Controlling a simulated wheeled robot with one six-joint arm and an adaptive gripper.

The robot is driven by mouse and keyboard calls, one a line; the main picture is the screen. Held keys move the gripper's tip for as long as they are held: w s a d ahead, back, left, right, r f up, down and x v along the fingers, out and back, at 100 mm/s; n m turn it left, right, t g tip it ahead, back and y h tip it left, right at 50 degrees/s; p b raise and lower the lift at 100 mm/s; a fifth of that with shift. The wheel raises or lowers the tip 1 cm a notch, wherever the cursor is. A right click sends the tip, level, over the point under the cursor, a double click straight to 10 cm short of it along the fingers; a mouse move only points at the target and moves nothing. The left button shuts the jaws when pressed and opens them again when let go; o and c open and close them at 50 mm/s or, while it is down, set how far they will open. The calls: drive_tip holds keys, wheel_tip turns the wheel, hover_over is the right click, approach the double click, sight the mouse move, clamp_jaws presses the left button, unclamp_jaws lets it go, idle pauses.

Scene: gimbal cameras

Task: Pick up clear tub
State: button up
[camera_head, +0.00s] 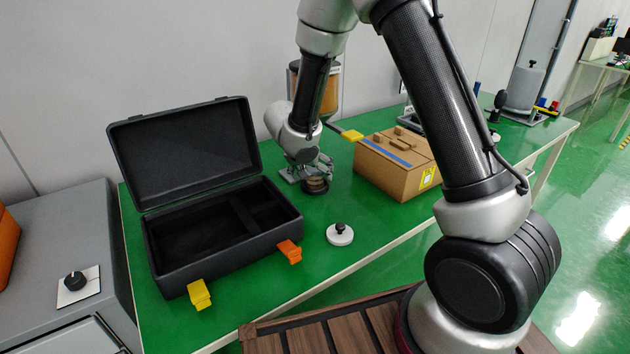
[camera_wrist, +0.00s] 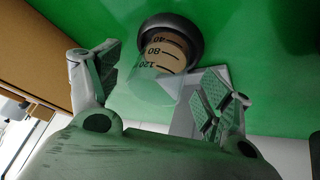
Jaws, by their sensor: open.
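The clear tub (camera_wrist: 160,85) shows in the wrist view as a see-through vessel with dark scale marks, among them 40, 80 and 120. A dark round base or rim and brownish contents show at its far end. My gripper (camera_wrist: 165,88) is open, with one finger on each side of the tub; I cannot tell whether either touches it. In the head view my gripper (camera_head: 312,172) is low over the green table, and the tub (camera_head: 316,186) is partly hidden beneath it, with its dark base showing.
An open black case (camera_head: 190,268) lies left of my gripper. A cardboard box (camera_head: 392,180) stands close on the right. A white disc with a black knob (camera_head: 339,236) sits in front. A tan-filled container (camera_head: 328,90) stands behind my arm.

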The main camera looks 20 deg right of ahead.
drive_tip(key=shift+w+d+f, duration=0.25)
drive_tip(key=shift+f, duration=0.3)
drive_tip(key=c, duration=1.4)
drive_tip(key=shift+c, duration=0.2)
drive_tip(key=shift+s+r, duration=0.1)
